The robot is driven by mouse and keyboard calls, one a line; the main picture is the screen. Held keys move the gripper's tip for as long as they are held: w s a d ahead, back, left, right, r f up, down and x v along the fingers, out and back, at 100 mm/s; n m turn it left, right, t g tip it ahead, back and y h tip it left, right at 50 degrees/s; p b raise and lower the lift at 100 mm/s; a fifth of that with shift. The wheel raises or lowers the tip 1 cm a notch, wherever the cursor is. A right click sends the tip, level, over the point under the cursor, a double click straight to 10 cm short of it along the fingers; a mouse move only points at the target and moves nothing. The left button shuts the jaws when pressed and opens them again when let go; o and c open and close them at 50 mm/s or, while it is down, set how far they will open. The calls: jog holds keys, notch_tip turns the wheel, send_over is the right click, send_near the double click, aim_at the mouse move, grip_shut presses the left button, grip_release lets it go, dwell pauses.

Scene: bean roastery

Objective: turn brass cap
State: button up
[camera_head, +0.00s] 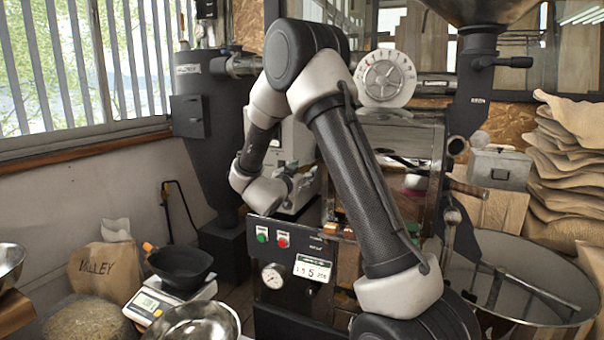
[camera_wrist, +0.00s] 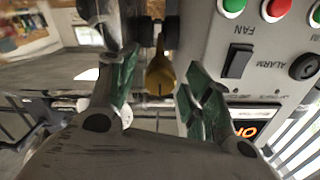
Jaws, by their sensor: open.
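The brass cap (camera_wrist: 160,74) is a yellow-gold knob on a dark fitting beside the grey control panel in the wrist view. My gripper (camera_wrist: 163,82) is open, with one green-padded finger to the left of the cap and the other to its right. The cap shows in the gap between the fingers. I cannot tell whether either pad touches it. In the head view my arm bends down to the roaster front, and I cannot make out the cap there.
The panel (camera_wrist: 250,45) beside the right finger carries a FAN rocker switch (camera_wrist: 238,60), an alarm knob and green and red buttons. In the head view, a scale (camera_head: 172,298) with a black pan stands at lower left, and a round cooling tray (camera_head: 520,285) at right.

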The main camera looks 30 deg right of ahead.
jog(key=c, duration=1)
jog(key=shift+c, duration=0.2)
jog(key=m, duration=0.4)
jog(key=shift+m, duration=0.3)
jog(key=m, duration=0.4)
jog(key=shift+m, duration=0.3)
jog(key=m, duration=0.4)
jog(key=shift+m, duration=0.3)
jog(key=shift+s+f+m, duration=0.1)
jog(key=shift+f+m, duration=0.05)
jog(key=shift+m, duration=1.85)
jog(key=o, duration=1)
